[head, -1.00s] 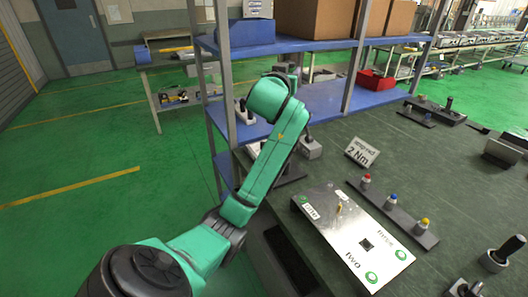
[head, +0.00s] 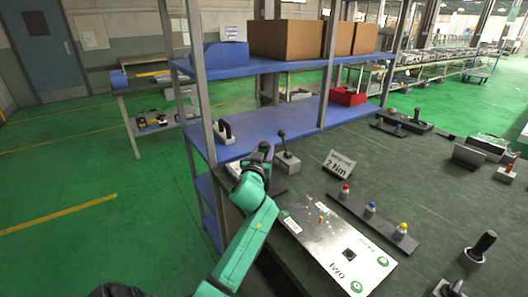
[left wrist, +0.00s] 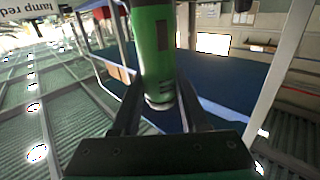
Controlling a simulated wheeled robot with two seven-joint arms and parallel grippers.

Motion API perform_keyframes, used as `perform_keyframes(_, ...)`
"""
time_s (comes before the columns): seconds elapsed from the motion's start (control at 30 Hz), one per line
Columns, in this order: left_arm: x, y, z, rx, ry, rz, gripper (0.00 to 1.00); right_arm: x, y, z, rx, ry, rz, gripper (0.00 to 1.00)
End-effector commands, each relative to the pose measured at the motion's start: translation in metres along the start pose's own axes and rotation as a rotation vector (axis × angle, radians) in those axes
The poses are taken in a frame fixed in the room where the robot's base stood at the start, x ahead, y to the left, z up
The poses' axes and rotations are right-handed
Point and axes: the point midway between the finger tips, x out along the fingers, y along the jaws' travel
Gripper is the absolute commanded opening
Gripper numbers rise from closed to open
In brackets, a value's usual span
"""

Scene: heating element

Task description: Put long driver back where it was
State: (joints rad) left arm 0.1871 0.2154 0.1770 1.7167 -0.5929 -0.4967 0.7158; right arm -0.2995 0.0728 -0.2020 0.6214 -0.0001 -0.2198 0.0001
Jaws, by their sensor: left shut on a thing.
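The driver in my left gripper shows in the left wrist view as a green cylinder (left wrist: 155,50) with a light ring at its lower end. The fingers of my left gripper (left wrist: 160,112) are shut around it. In the head view my left gripper (head: 264,152) is at the bench's back left edge, close to a grey block (head: 287,163) with a black ball-topped lever. The driver is hard to make out there. A dark-handled tool (head: 224,130) stands in a light holder (head: 222,139) on the blue shelf. My right gripper is not in view.
A sign (head: 340,163) reading 2 Nm stands on the dark green bench. A metal plate (head: 318,240) and a strip with red, blue and yellow buttons (head: 371,216) lie nearer. The blue shelf (head: 270,118) behind has bare room; its post (head: 205,90) rises left of my gripper.

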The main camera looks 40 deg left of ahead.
Motion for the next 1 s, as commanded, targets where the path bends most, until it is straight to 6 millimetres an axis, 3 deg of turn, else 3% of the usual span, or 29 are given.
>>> perform_keyframes(0.2, 0.000, 0.000, 0.003, -0.001, 0.004, 0.000, 0.00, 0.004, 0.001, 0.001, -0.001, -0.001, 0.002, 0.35)
perform_keyframes(0.23, 0.000, 0.000, 0.004, -0.001, 0.000, 0.000, 0.51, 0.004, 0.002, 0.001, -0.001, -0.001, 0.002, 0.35)
perform_keyframes(0.3, 0.000, 0.000, 0.003, -0.001, 0.000, 0.000, 0.74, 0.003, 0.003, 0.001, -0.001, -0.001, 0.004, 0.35)
perform_keyframes(0.7, -0.002, 0.000, -0.001, 0.000, -0.001, 0.000, 0.74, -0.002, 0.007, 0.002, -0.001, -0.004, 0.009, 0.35)
perform_keyframes(0.87, -0.030, 0.000, 0.001, -0.001, -0.001, 0.001, 0.74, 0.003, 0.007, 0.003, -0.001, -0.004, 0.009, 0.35)
perform_keyframes(1.0, -0.067, 0.000, 0.002, -0.003, -0.002, 0.001, 0.74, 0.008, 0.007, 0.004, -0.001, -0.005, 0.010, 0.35)
